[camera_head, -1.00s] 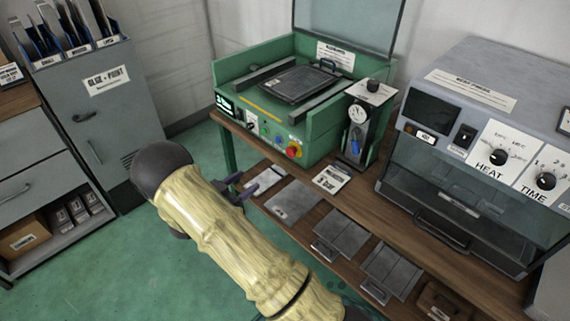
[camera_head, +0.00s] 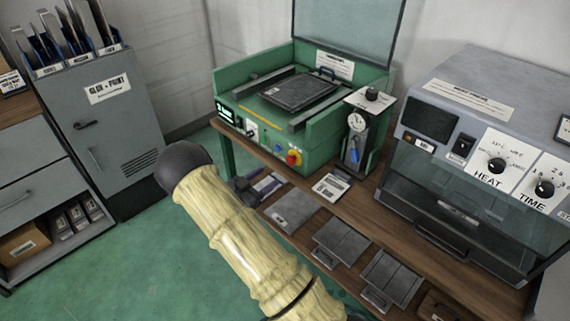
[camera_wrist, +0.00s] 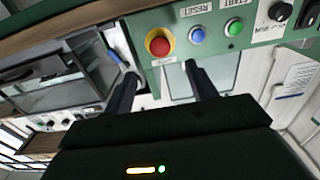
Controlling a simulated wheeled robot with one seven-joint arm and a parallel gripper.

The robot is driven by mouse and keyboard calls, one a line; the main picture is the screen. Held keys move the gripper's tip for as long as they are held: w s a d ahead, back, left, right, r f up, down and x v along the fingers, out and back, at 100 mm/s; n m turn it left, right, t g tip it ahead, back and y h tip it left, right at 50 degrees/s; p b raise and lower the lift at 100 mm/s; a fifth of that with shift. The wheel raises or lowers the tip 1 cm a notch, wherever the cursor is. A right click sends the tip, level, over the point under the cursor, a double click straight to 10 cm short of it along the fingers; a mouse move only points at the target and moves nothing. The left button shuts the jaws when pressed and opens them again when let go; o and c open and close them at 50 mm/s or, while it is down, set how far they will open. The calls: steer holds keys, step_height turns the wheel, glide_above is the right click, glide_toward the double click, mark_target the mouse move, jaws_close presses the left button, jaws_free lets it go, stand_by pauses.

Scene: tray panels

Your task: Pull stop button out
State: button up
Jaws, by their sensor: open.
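The stop button is a red mushroom knob on a yellow ring, on the front panel of the green machine. In the head view the stop button (camera_head: 293,158) sits at the right end of the panel. In the wrist view the stop button (camera_wrist: 159,43) is near the top middle, next to a blue button and a green button. My gripper (camera_wrist: 160,80) is open and empty, its two dark fingers pointing toward the panel below the knob, apart from it. In the head view my gripper (camera_head: 246,190) is partly hidden behind my arm, in front of the machine's bench.
A pressure gauge unit (camera_head: 356,125) with a blue lever stands right of the machine. A grey heater box (camera_head: 480,150) is further right on the wooden bench. Metal trays (camera_head: 340,240) lie on the shelf below. The green floor at the left is clear.

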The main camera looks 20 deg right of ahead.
mark_target(288, 162)
steer(key=x, duration=0.9)
steer(key=shift+d+p, duration=0.25)
steer(key=shift+p, duration=0.1)
steer(key=shift+c, duration=0.3)
